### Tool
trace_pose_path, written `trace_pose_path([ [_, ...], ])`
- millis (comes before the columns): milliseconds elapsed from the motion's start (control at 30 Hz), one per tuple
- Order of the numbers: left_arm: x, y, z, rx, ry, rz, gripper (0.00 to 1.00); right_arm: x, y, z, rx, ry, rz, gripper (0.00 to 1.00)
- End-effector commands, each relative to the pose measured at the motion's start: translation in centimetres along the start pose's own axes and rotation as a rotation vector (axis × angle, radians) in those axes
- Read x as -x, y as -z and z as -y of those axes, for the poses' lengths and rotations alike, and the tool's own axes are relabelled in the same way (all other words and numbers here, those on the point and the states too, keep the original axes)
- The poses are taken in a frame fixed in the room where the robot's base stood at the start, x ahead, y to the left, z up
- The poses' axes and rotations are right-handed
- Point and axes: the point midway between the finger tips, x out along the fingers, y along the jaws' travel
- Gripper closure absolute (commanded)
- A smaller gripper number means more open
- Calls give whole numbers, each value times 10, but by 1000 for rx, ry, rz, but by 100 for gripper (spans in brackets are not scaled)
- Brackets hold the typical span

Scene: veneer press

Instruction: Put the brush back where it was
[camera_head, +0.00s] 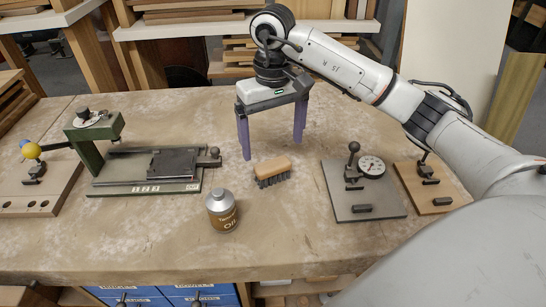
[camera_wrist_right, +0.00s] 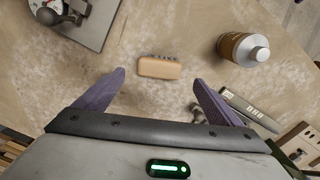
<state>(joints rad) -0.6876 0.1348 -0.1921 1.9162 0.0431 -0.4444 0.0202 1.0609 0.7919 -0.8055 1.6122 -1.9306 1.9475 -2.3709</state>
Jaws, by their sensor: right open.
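The brush (camera_head: 272,171) has a tan wooden back and dark bristles. It lies on the bench top, bristles toward the front of the bench. My right gripper (camera_head: 273,148) is open and empty, its purple fingers wide apart, above and a little behind the brush. In the right wrist view the brush (camera_wrist_right: 160,67) sits beyond the fingertips, roughly midway between them, and the gripper (camera_wrist_right: 159,78) does not touch it. My left gripper is not in view.
An oil can (camera_head: 222,211) stands left of the brush, toward the front. A green press (camera_head: 95,140) with a dark flat base (camera_head: 150,186) stands at left. A grey plate (camera_head: 377,206) with a dial gauge and a wooden board (camera_head: 421,190) lie at right. The bench front (camera_head: 300,255) is clear.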

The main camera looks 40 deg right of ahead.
Motion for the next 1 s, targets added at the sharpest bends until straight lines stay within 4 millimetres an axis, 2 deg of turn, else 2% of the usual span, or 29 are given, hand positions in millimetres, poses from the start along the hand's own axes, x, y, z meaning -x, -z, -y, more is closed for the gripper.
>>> trace_pose_path([
  [100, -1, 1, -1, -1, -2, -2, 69, 21, 1, 0, 0, 0, -3, 11],
  [300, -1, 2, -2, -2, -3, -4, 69, 37, 0, 0, -1, 0, 1, 11],
  [867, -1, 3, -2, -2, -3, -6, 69, 38, 0, 0, -1, 0, 1, 11],
  [1000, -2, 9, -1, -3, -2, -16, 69, 38, 0, 0, -1, -1, 1, 11],
])
